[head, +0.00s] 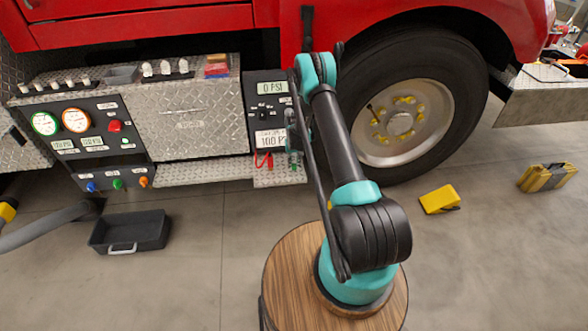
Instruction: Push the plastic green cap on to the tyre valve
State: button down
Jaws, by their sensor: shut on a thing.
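My gripper (293,158) points down in front of the right end of the pump panel, partly hidden by my own arm. It is shut on a small green piece, which looks like the green cap (294,167), just above the metal step. The large black tyre (350,85) stands to the right, with a pale hub and yellow nuts. A thin dark stem, which looks like the tyre valve (372,109), sticks out at the left of the hub. The gripper and cap are well left of it, apart from the wheel. The exact grip is too small to tell.
A black tray (130,232) lies on the floor at left. A yellow chock (439,199) and a yellow-black case (547,177) lie at right. Floor between the wheel and wooden stand is clear.

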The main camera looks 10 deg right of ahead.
aim_at(294, 166)
jog(key=shift+r, duration=2.75)
